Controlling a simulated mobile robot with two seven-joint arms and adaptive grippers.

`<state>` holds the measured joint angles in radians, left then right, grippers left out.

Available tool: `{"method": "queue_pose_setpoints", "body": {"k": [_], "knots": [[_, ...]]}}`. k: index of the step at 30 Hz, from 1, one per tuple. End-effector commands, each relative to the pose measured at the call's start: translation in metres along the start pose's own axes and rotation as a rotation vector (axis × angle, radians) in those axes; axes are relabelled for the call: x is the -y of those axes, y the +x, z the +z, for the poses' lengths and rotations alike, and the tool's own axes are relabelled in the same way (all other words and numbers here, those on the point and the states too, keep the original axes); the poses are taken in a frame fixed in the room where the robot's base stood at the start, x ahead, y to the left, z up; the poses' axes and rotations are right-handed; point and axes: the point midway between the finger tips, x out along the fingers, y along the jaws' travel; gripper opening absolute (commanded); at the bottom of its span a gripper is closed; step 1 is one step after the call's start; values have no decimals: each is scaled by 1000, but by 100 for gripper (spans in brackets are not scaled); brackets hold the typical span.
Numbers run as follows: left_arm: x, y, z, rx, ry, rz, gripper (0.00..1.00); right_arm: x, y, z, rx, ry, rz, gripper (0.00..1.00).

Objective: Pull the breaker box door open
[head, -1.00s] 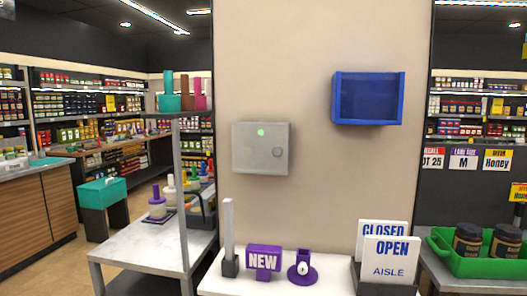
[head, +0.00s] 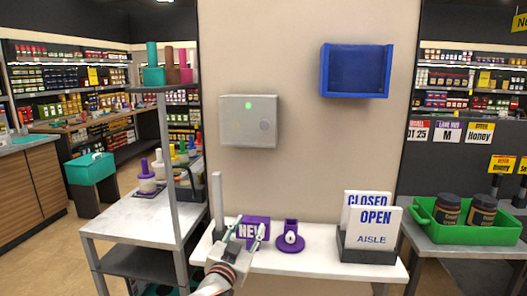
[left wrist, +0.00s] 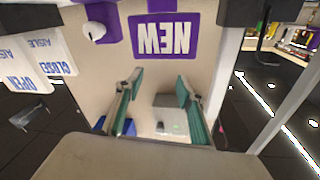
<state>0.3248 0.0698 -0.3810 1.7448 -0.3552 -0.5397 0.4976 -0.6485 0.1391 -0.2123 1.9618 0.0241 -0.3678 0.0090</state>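The breaker box (head: 235,131) is a grey box on the beige wall, with a green light and a round knob on its front. Its door looks shut. My left gripper (head: 248,232) is low in front of the white table, near the purple NEW sign, well below the box. Its two fingers are apart with nothing between them. In the left wrist view, which is upside down, the open left gripper (left wrist: 158,92) shows with the breaker box (left wrist: 172,120) beyond, between its fingers and apart from them. My right gripper is not in view.
A blue open wall box (head: 355,72) hangs right of the breaker box. The white table (head: 320,262) below holds the NEW sign (head: 252,231), a purple stand (head: 291,238) and an OPEN sign (head: 375,226). A grey post (head: 168,160) stands at left. The wall before the box is clear.

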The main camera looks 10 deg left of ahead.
Motion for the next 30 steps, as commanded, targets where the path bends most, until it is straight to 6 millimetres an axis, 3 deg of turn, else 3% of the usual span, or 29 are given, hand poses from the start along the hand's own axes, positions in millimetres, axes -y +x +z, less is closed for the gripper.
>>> {"method": "queue_pose_setpoints", "body": {"k": [1, 3, 6, 10, 15, 30], "knots": [[9, 18, -43, -57, 8, -19, 38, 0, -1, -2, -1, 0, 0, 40], [18, 35, -91, -118, 16, -43, 38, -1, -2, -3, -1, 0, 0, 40], [29, 51, -150, -192, 23, -72, 38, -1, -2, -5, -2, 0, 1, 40], [40, 61, -203, -258, 30, -100, 38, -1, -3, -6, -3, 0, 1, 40], [45, 66, -230, -291, 34, -114, 38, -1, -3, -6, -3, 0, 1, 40], [51, 124, -248, -291, 35, -115, 38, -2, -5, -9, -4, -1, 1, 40]]}}
